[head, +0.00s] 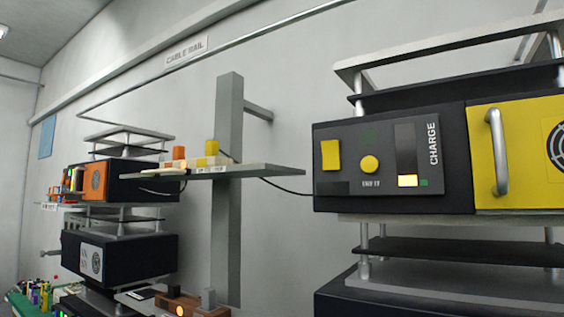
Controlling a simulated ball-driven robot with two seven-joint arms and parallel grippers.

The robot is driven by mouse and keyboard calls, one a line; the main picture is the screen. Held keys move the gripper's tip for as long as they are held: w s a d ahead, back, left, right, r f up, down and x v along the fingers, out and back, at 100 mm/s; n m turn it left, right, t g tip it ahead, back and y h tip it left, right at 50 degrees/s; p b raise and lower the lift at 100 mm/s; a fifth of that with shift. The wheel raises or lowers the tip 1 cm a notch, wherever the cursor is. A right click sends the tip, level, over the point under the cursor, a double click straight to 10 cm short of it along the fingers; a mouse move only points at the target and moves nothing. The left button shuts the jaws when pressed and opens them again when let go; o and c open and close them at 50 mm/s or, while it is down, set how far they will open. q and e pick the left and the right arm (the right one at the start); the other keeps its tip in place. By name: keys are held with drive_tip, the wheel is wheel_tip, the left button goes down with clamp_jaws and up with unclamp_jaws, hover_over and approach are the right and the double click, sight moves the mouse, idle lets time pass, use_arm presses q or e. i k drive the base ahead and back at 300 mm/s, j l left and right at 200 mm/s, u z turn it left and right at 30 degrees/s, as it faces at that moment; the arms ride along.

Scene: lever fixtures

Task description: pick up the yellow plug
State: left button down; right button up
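A small yellow upright block, which looks like the yellow plug (211,147), stands on a pale holder on the narrow grey shelf (262,170) left of the middle. An orange block (179,153) stands to its left on the same shelf. Its lower end is hard to make out at this size. Neither of my grippers shows in the head view.
A black unit (450,160) marked CHARGE, with a yellow door and silver handle (497,152), fills the right. A grey post (229,190) carries the shelf. A dark cable (285,186) runs between shelf and unit. More black units (115,255) stand at left.

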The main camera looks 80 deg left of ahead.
sight(212, 149)
drive_tip(key=u, duration=3.05)
